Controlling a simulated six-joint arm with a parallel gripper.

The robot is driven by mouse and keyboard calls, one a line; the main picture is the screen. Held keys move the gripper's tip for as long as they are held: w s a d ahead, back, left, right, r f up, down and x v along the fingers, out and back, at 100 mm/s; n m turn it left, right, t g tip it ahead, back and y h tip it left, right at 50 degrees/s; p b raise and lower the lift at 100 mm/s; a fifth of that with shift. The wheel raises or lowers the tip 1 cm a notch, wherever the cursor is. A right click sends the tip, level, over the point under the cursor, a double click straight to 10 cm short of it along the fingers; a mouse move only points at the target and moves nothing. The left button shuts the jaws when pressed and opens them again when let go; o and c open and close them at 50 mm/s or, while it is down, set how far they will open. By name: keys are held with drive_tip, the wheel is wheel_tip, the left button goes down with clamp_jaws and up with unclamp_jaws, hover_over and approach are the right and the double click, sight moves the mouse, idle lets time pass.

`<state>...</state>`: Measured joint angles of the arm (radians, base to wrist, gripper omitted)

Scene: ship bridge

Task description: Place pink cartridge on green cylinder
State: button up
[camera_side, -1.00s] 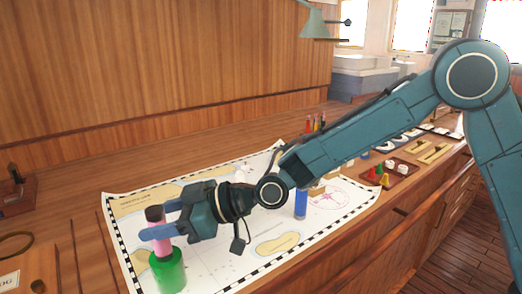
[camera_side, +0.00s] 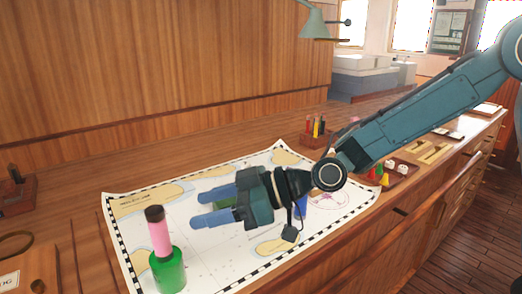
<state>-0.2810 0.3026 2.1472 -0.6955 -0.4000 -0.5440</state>
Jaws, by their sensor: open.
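The pink cartridge (camera_side: 160,239), with a dark brown cap on top, stands upright on the green cylinder (camera_side: 168,273). Both are at the lower left of the side view, on the near left part of the chart. My gripper (camera_side: 202,208) is open and empty, to the right of the cartridge and apart from it. Its two blue fingers point left toward the cartridge.
A blue cylinder (camera_side: 301,206) stands on the chart (camera_side: 130,235), partly hidden behind my arm. A holder with pens (camera_side: 315,130) is at the back. A tray (camera_side: 398,176) with small coloured pieces lies at right. A lamp (camera_side: 315,24) hangs above.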

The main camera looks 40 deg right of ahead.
idle(0.4)
drive_tip(key=s+d+r+m+h, duration=0.25)
drive_tip(key=s+d, duration=0.25)
drive_tip(key=d, duration=0.3)
drive_tip(key=s+d+r+m+h, duration=0.1)
drive_tip(key=s+d+h, duration=0.35)
drive_tip(key=d, duration=0.45)
drive_tip(key=s+d+f+m+g+h, duration=0.1)
drive_tip(key=s+d+m+h, duration=0.1)
drive_tip(key=s+d, duration=0.4)
drive_tip(key=s+d+f+m+g+h, duration=0.1)
drive_tip(key=s+d+m, duration=0.4)
drive_tip(key=s, duration=0.5)
drive_tip(key=shift+s+d+g+h, duration=0.25)
drive_tip(key=shift+d+g+h, duration=0.25)
drive_tip(key=shift+h, duration=0.4)
